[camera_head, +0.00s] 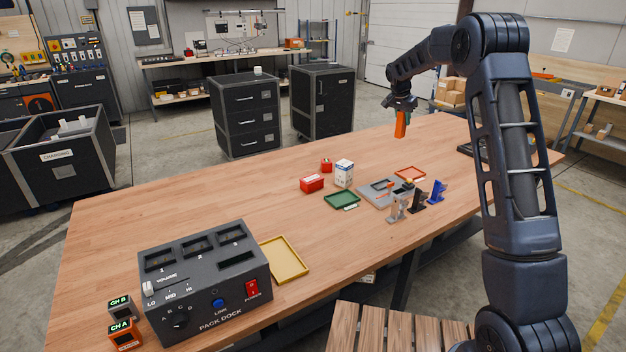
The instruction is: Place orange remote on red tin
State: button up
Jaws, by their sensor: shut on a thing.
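My gripper (402,108) is shut on the orange remote (400,126), which hangs upright below it, above the far right part of the table. A larger red box-shaped thing (312,183) with a small light label stands near the table's middle. A smaller red thing (326,165) stands just behind it. Either could be the red tin; I cannot tell which. Both are left of my gripper and apart from it. Nothing is visible on top of either.
A white-and-blue box (344,173) stands right of the red things. A green tray (342,200), grey holder (381,191), red-orange tray (410,173) and several small upright items lie nearby. A pack dock (205,275) and yellow tray (289,262) are at the front left. The table's left middle is clear.

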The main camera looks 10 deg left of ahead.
jog(key=s+a+r+n+y, duration=0.1)
jog(key=s+a+n, duration=0.4)
jog(key=a, duration=1.2)
jog(key=s+a+r+n+y, duration=0.15)
jog(key=s+a, duration=0.65)
jog(key=a, duration=0.9)
jog(key=shift+t, duration=0.3)
jog(key=f, duration=1.9)
jog(key=shift+s+a, duration=0.15)
jog(key=shift+a, duration=0.05)
jog(key=shift+f, duration=0.15)
jog(key=o, duration=1)
jog(key=shift+o, duration=0.2)
jog(key=v, duration=1.2)
